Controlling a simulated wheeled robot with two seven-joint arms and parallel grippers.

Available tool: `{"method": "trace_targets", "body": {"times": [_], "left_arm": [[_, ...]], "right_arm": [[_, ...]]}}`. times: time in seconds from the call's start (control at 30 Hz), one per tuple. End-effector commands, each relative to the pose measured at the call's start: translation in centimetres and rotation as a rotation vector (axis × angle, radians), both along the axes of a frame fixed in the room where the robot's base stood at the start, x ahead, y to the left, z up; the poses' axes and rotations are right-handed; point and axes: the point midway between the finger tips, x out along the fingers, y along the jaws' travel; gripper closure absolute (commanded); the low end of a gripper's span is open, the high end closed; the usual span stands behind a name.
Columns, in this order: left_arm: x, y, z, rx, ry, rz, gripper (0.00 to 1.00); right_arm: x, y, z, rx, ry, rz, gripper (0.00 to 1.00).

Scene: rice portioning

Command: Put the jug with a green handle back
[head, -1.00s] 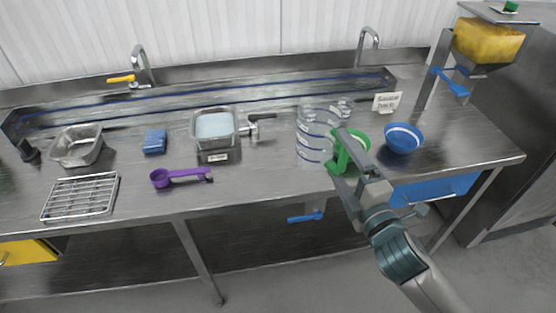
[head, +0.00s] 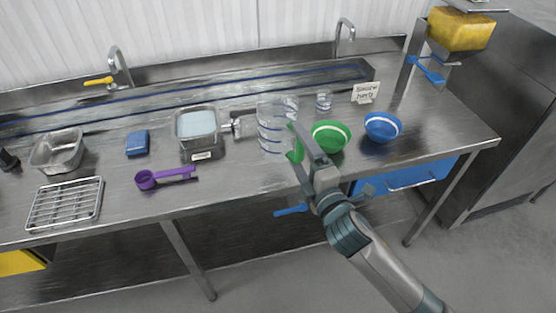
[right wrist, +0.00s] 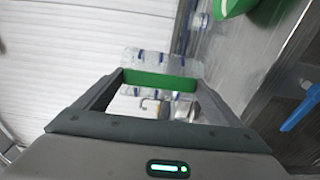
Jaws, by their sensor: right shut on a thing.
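The clear jug (head: 274,130) with blue bands is at the middle of the steel table (head: 235,180) in the head view. My right gripper (head: 297,142) is shut on its green handle (head: 295,152), at the jug's right side. The right wrist view shows the green handle (right wrist: 160,80) between the two fingers, with the clear jug wall (right wrist: 160,62) behind it. The jug looks upright. I cannot tell whether its base touches the table. My left gripper is not in view.
A green bowl (head: 331,148) and a blue bowl (head: 383,138) stand right of the jug. A small clear cup (head: 324,101) and a sign (head: 366,93) are behind. A metal container (head: 197,123), purple scoop (head: 165,176), blue sponge (head: 137,143) and wire rack (head: 65,203) are left.

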Motion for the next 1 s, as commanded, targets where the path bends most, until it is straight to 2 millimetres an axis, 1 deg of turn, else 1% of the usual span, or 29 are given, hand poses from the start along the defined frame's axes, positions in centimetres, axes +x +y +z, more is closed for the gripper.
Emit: {"method": "trace_targets", "body": {"times": [0.03,0.2,0.37,0.77,0.87,1.0], "left_arm": [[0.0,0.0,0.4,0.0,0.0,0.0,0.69],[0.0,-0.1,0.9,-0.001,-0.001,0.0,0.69],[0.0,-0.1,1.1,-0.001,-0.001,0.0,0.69],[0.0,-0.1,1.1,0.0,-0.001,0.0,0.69],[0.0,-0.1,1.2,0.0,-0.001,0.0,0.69],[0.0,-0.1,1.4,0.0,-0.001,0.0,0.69]], "right_arm": [[0.6,0.9,-0.4,0.003,0.003,0.0,0.68],[2.3,3.3,-2.2,0.002,0.002,0.0,0.68],[3.2,4.4,-3.1,0.0,-0.001,0.0,0.68],[3.4,4.6,-3.5,0.0,-0.001,0.0,0.68],[3.3,4.6,-4.1,0.0,0.002,-0.001,0.68],[3.3,4.6,-5.7,-0.001,0.003,-0.001,0.68]]}}
